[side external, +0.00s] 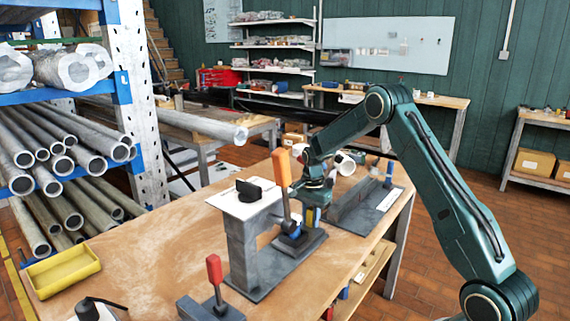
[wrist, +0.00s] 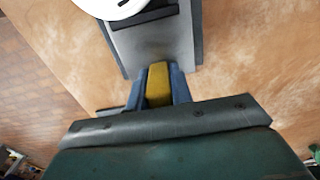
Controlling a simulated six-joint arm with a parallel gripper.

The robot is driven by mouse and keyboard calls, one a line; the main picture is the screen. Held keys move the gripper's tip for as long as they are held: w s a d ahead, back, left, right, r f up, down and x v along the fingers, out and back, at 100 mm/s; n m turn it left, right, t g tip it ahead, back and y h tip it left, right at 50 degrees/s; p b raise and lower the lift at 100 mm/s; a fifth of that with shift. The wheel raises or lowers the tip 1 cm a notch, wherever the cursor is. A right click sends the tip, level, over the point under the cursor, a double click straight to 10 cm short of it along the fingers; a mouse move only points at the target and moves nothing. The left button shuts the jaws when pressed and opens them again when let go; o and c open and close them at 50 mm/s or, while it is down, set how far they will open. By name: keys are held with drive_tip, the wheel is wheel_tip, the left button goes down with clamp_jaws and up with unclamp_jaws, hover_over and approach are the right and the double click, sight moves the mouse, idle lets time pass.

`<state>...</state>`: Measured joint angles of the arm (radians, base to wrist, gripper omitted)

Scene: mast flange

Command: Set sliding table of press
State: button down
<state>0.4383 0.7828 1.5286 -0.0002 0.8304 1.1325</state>
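My gripper (side external: 313,214) is low over the bench, right of an upright grey stand (side external: 243,250). In the wrist view, the blue fingers of my gripper (wrist: 158,72) lie along both sides of a yellow block (wrist: 158,88) and appear to touch it. The stand has a white top plate (side external: 236,207) with a black piece (side external: 254,188) on it. An orange-handled lever (side external: 281,168) rises beside it from a dark base. In the wrist view, a grey plate (wrist: 155,48) and a white round part (wrist: 108,4) lie beyond the fingertips. I cannot tell which part is the press's sliding table.
A red-handled lever fixture (side external: 214,285) stands at the bench's front. A dark angled fixture (side external: 362,205) and white cylindrical parts (side external: 345,164) are to the right and behind. A yellow tray (side external: 62,271) sits at the left. The bench's left middle (side external: 160,255) is clear.

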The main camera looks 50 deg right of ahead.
drive_tip(key=shift+a, duration=2.05)
drive_tip(key=c, duration=1.2)
unclamp_jaws()
drive_tip(key=shift+c, duration=0.2)
drive_tip(key=shift+r, duration=0.2)
wheel_tip(320, 180, up, 14)
drive_tip(key=shift+f, duration=0.2)
